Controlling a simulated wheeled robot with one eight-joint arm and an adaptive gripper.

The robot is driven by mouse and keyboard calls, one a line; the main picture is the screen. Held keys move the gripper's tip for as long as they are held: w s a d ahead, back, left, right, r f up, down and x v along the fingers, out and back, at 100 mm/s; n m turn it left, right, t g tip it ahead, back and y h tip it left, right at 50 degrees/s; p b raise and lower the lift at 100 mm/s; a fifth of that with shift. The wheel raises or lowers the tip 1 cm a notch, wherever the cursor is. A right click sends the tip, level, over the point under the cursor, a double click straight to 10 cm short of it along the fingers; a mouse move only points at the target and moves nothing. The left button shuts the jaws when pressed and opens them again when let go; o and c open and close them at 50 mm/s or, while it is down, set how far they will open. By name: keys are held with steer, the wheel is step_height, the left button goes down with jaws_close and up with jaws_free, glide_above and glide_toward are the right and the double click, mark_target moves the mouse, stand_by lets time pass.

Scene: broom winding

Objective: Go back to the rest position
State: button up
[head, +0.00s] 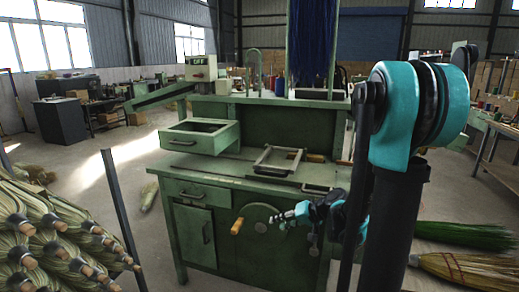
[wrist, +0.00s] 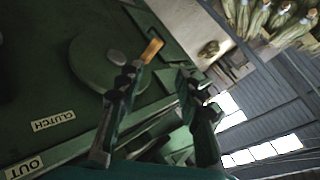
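My gripper (head: 280,217) is in front of the green winding machine (head: 210,250), at the right of its round crank disc (head: 259,219). In the wrist view my gripper (wrist: 162,88) has its two dark fingers well apart with nothing held between them. The crank's orange handle (head: 237,226) sticks out at the left of the disc, apart from the fingers. In the wrist view the handle (wrist: 152,51) shows beyond the fingertips, with the disc (wrist: 108,64) beside it. My teal and black arm hides part of the machine's right side.
An open drawer (head: 200,137) juts out at the machine's upper left. A metal frame (head: 278,160) lies on its worktop. Bundles of broom straw (head: 50,240) are stacked at the left, beside a dark post (head: 122,205). Green (head: 465,235) and tan brooms (head: 468,270) lie at the right.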

steer(key=s+d+f+g+h, duration=0.1)
steer(key=s+d+h, duration=0.3)
steer(key=s, duration=0.5)
steer(key=s+d+f+h, duration=0.4)
steer(key=s+d, duration=0.3)
steer(key=s, duration=0.2)
steer(key=shift+f+g+h, duration=0.25)
steer(key=shift+g+h, duration=0.15)
steer(key=shift+s, duration=0.1)
stand_by(0.4)
